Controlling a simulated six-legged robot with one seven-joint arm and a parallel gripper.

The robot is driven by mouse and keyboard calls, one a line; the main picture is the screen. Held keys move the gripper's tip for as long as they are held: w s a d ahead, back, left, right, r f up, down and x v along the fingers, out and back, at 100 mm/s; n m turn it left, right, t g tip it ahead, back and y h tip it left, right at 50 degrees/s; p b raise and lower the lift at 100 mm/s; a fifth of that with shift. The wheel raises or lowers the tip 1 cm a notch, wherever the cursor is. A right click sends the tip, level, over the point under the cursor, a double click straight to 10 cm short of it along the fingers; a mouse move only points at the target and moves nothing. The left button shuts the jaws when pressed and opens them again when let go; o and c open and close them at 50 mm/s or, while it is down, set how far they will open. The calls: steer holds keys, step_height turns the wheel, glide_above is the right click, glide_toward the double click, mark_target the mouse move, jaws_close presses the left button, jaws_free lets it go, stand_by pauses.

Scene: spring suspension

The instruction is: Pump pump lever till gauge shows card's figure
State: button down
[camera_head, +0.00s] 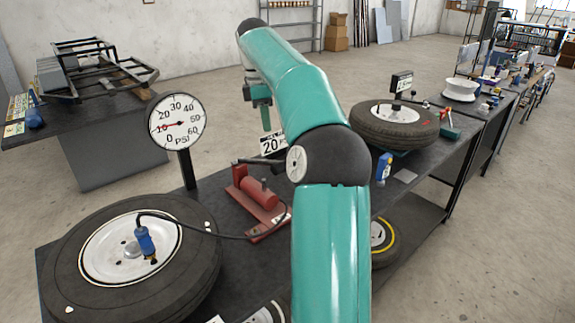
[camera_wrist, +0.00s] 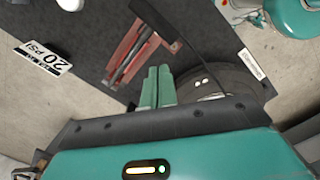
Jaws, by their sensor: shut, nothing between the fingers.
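The red pump (camera_head: 262,196) sits on the dark bench, and its dark lever (camera_head: 258,162) extends right until my arm hides it. In the wrist view the lever (camera_wrist: 155,24) shows beside the pump body (camera_wrist: 128,50). The round gauge (camera_head: 176,122) stands on a post; its red needle points near 10. The card reads 20 PSI (camera_wrist: 42,57); in the head view the card (camera_head: 271,145) is partly covered by my arm. My gripper (camera_wrist: 159,72) is shut and empty, above the bench near the pump, apart from the lever.
A tyre (camera_head: 62,250) with a blue valve fitting (camera_head: 145,241) lies at the front left, a black hose running from it toward the pump. Another tyre (camera_head: 395,125) lies farther right on the bench. A table with a metal frame (camera_head: 95,70) stands at the left.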

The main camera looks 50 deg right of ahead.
steer(key=s+d+r+m+t, duration=0.2)
steer(key=d+r+m+t, duration=0.1)
steer(key=m, duration=0.7)
steer(key=shift+s+d+r+m+y, duration=0.3)
steer(key=shift+d+r+m, duration=0.1)
steer(key=shift+d+r, duration=0.2)
steer(key=f, duration=0.3)
steer(key=w+f, duration=0.1)
steer(key=f, duration=0.5)
steer(key=shift+w+f, duration=0.35)
steer(key=shift+w, duration=0.05)
steer(key=s+f, duration=0.1)
steer(key=f, duration=0.1)
steer(key=shift+s+a+f, duration=0.1)
steer(key=shift+s+f, duration=0.2)
steer(key=shift+s, duration=0.1)
steer(key=shift+f, duration=0.4)
steer(key=shift+s, duration=0.15)
